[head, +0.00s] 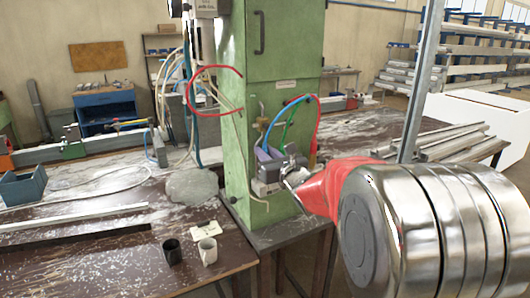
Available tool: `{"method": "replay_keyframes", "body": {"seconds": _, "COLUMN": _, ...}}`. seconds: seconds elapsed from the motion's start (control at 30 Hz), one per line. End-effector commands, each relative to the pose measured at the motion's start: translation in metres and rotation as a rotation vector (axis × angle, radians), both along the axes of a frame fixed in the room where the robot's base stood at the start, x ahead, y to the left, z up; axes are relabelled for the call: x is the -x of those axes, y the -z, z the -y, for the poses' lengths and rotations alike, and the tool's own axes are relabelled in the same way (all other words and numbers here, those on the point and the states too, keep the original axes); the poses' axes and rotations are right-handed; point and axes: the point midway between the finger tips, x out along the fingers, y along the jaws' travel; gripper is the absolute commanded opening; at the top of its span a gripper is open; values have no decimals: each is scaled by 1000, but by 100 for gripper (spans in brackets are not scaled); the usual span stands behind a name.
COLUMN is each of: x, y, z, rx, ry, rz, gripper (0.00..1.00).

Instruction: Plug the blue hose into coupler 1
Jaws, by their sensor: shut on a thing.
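The blue hose (283,114) arcs from the front of the green cabinet down to the left, and its lower end runs in among grey and purplish parts. My gripper (273,158) is at that lower end, in front of the cabinet, and looks shut on the blue hose. The exact grip and the hose's tip are too small to make out. A grey block (266,187) sits on the cabinet front just below my gripper. Coupler 1 cannot be told apart, as no number is readable and my gripper and wrist cover part of this area.
A green hose (287,126) and a red hose (318,125) hang close beside the blue one. Another red hose (191,91) loops out left of the green cabinet (270,60). A black mug (172,251) and a white mug (208,251) stand on the left bench.

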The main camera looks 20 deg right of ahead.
Motion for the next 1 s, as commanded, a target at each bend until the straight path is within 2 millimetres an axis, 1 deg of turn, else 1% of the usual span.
{"method": "replay_keyframes", "body": {"seconds": 0.93, "x": 0, "y": 9, "z": 0, "rx": -1, "ry": 0, "rz": -3, "gripper": 0}}
{"method": "replay_keyframes", "body": {"seconds": 0.97, "x": 0, "y": 9, "z": 0, "rx": -1, "ry": 0, "rz": -3, "gripper": 18}}
{"method": "replay_keyframes", "body": {"seconds": 1.0, "x": 0, "y": 9, "z": 0, "rx": -1, "ry": 0, "rz": -2, "gripper": 20}}
